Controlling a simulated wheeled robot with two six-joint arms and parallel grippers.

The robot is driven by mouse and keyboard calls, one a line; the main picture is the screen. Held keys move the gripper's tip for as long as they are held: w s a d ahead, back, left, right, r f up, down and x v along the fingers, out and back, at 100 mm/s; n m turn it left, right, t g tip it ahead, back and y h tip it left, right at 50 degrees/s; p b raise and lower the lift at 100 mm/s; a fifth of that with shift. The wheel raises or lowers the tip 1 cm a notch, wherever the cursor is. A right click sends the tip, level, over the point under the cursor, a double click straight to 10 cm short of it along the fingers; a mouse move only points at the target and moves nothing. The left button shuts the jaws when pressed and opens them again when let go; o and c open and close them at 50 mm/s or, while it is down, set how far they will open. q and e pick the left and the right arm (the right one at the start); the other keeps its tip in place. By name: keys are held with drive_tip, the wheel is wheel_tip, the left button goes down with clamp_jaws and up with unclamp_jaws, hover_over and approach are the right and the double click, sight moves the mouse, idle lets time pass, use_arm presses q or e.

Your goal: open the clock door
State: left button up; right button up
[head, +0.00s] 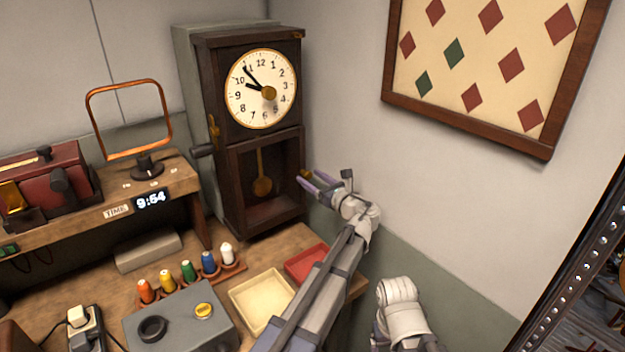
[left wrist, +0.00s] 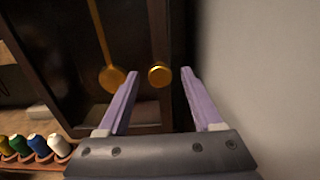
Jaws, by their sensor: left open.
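The tall dark wooden clock (head: 215,90) stands against the back wall in the head view. Its lower door (head: 238,190) has a glass pane with a brass pendulum (head: 262,186) behind it, and it looks shut. A small brass knob (head: 305,174) is on the door's right side. My left gripper (head: 313,181) is open and empty at that knob. In the left wrist view the knob (left wrist: 159,75) shows between the two purple fingertips (left wrist: 160,78), with a gap on each side. I cannot tell whether the tips reach around it. My right gripper is not in view.
The wall (head: 345,110) is close on the clock's right. Below are a spool rack (head: 190,287) with several spools, a cream tray (head: 240,299), a red tray (head: 300,262) and a grey box (head: 175,325). A crank handle (head: 203,151) sticks out on the clock's left.

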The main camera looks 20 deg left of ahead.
use_arm(q)
clamp_jaws()
idle(0.5)
idle(0.8)
